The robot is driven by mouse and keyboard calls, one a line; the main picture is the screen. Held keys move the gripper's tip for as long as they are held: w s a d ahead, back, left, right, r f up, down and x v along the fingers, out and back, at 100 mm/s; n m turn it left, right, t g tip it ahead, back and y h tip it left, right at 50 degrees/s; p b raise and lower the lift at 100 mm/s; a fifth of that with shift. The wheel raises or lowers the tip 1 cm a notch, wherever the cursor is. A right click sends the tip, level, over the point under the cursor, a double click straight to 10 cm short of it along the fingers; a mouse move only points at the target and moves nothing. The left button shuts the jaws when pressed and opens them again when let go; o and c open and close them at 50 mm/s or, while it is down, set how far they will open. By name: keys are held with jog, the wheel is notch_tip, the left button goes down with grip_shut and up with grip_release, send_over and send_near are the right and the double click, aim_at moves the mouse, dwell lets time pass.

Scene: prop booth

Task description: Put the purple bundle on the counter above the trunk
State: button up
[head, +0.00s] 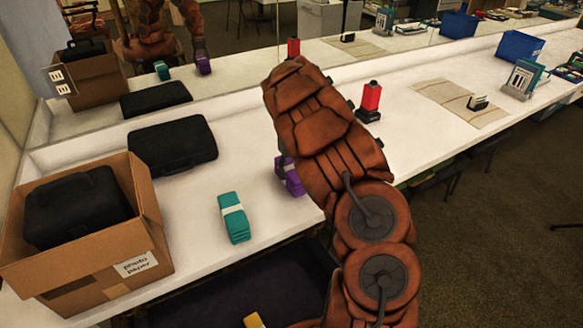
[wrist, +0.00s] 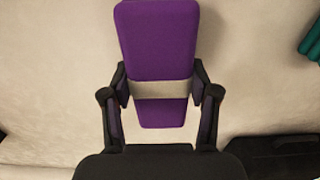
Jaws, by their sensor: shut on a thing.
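The purple bundle (head: 291,177) with a pale band is over the white counter (head: 186,205), partly hidden by my arm in the head view. In the wrist view the purple bundle (wrist: 155,45) lies lengthwise between the fingers. My gripper (wrist: 163,90) is shut on it, one finger on each side near the band. In the head view my gripper is mostly hidden behind my arm. I cannot tell whether the bundle touches the counter. The dark trunk (head: 200,293) is below the counter's front edge, its inside partly in view.
A teal bundle (head: 234,217) lies on the counter left of the purple one. A yellow item (head: 253,320) shows in the trunk. A cardboard box (head: 150,215) holding a black case and another black case (head: 172,145) are at left.

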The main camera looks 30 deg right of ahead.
jog(key=shift+f, duration=0.2)
jog(key=shift+f, duration=0.2)
jog(key=o, duration=1.3)
jog(key=shift+o, duration=0.2)
jog(key=shift+r, duration=0.1)
